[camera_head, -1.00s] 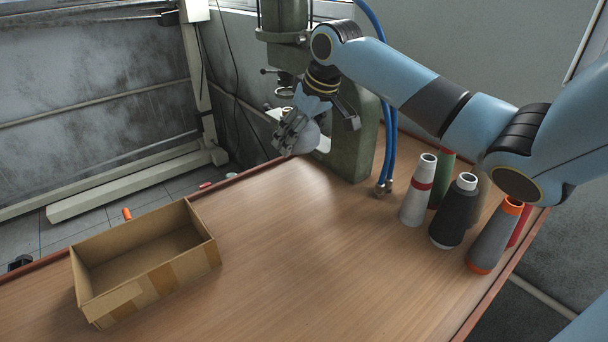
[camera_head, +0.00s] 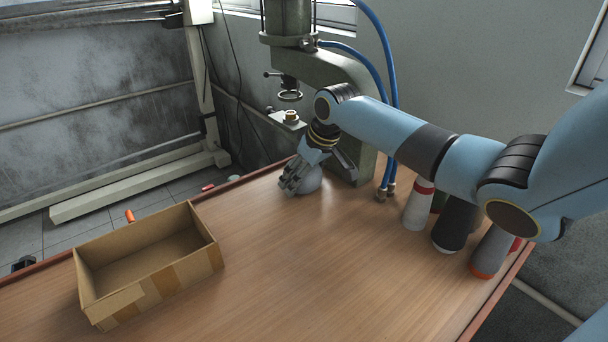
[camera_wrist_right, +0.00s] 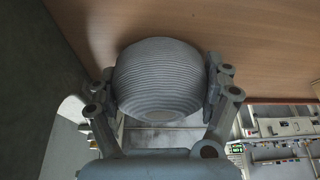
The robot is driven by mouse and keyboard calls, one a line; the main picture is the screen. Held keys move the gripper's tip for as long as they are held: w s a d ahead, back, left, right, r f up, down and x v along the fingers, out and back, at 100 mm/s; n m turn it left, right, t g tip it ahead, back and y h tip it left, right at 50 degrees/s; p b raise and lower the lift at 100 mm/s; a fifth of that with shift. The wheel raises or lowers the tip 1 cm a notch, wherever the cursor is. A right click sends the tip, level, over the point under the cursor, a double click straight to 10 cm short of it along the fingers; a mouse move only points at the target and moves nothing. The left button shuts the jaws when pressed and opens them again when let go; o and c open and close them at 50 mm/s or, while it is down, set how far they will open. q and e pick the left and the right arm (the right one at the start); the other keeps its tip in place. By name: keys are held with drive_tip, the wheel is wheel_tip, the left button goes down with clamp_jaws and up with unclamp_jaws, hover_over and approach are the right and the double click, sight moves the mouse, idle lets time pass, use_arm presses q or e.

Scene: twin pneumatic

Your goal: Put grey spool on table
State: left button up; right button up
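The grey spool (camera_wrist_right: 160,80) is round and ridged, and sits between the fingers of my right gripper (camera_wrist_right: 160,88) in the right wrist view. Both fingers press against its sides. In the head view my right gripper (camera_head: 300,177) is low over the wooden table (camera_head: 300,260), close to its back edge. The spool (camera_head: 311,179) shows there partly behind the fingers, at or just above the tabletop; I cannot tell if it touches. My left gripper is not in view.
A green-grey pneumatic press (camera_head: 345,75) with blue hoses stands just behind my right gripper. An open cardboard box (camera_head: 195,275) is at the left. Several thread cones, including a white one (camera_head: 417,208), stand at the right. The middle of the table is clear.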

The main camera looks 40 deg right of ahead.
drive_tip(key=o, duration=0.3)
drive_tip(key=shift+o, duration=0.2)
drive_tip(key=shift+r, duration=0.1)
drive_tip(key=v, duration=1.2)
drive_tip(key=shift+p, duration=0.4)
